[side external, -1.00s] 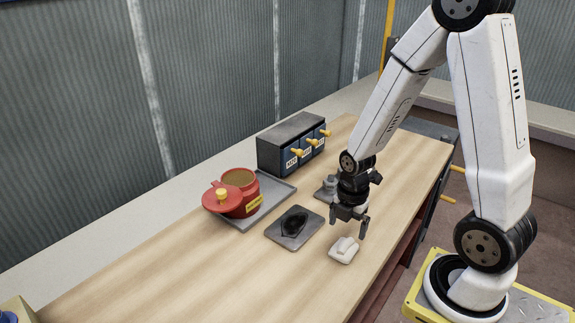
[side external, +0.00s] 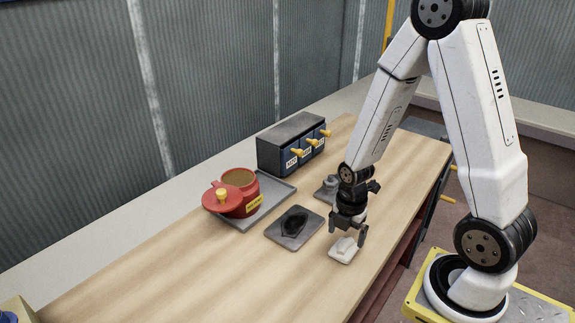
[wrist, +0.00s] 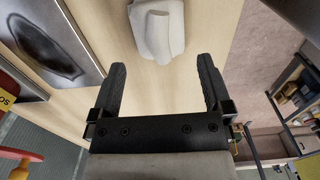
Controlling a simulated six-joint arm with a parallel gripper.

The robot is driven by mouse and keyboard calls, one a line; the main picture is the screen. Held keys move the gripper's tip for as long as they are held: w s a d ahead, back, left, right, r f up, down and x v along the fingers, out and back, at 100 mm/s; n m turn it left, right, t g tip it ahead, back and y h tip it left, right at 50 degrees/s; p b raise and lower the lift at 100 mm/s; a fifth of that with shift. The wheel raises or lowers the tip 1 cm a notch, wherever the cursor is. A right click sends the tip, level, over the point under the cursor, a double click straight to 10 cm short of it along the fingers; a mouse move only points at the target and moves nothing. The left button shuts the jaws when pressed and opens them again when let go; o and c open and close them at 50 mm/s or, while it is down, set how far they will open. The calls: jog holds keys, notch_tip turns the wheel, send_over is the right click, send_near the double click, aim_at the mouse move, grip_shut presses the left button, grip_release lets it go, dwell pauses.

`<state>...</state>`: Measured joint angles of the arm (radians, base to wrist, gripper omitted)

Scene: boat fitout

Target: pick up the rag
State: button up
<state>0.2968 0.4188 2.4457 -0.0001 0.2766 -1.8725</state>
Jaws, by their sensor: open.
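The rag (side external: 343,250) is a small white folded cloth lying on the wooden bench near its front edge. In the wrist view the rag (wrist: 157,32) lies beyond my fingertips, roughly in line with the gap between them. My gripper (side external: 348,236) is just above the rag in the side view, pointing down. In the wrist view my gripper (wrist: 160,75) has its two black fingers spread wide with nothing between them. I cannot tell from the side view whether a finger touches the rag.
A grey plate with a dark patch (side external: 312,226) lies left of the rag. A red pot (side external: 240,190) with its lid leaning on it stands on a grey tray (side external: 283,188). A drawer box (side external: 285,135) is at the back. The bench front left (side external: 200,280) is clear.

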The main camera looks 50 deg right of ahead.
aim_at(345, 244)
jog(key=shift+d+f, duration=0.1)
jog(key=shift+f, duration=2.5)
jog(key=c, duration=1)
jog(key=shift+o, duration=0.2)
jog(key=shift+r, duration=0.2)
jog(key=shift+r, duration=4.8)
